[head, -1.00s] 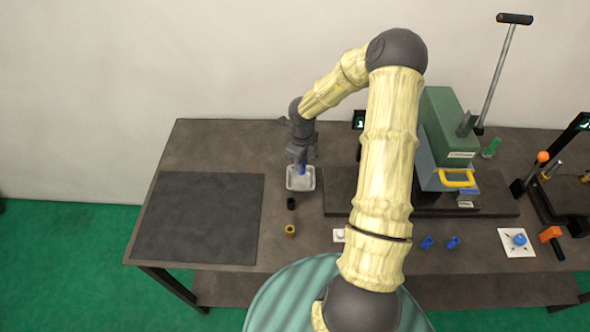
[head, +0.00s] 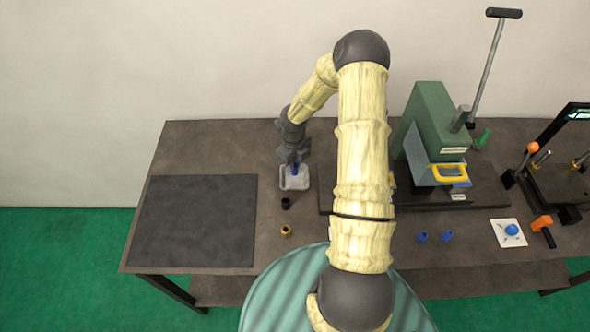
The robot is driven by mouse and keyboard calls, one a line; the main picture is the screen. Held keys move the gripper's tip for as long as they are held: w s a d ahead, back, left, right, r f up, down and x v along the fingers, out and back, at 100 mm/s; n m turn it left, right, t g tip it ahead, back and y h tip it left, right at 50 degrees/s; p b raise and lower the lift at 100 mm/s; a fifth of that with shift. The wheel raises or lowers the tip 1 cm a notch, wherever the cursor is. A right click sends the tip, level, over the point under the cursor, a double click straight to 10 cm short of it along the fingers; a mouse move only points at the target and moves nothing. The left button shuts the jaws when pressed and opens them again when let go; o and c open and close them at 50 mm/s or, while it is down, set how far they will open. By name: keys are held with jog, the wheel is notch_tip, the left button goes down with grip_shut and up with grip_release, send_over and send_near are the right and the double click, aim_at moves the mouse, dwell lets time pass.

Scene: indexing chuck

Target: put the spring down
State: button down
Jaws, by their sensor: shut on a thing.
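My gripper (head: 294,166) points down over a small light-grey tray (head: 296,184) on the table, left of the green press. Something small and blue-purple shows between the fingertips, at or just above the tray. I take it for the spring, but it is too small and partly hidden to be sure of its shape. The gripper is shut on it. I cannot tell whether it touches the tray floor.
A dark mat (head: 197,222) lies at left. A black ring (head: 286,203) and a brass bushing (head: 286,231) stand in front of the tray. The green press (head: 432,125) with its long lever is at right. Blue parts (head: 447,237) and a white card (head: 499,235) lie near the front edge.

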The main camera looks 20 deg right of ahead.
aim_at(295, 171)
jog(key=shift+f, duration=0.2)
notch_tip(295, 171, down, 4)
jog(key=shift+r+p, duration=0.25)
jog(key=shift+p, duration=0.35)
jog(key=shift+f, duration=0.15)
jog(key=shift+f, duration=0.1)
jog(key=c, duration=1.3)
grip_release()
jog(key=shift+o, duration=0.2)
jog(key=shift+d, duration=0.1)
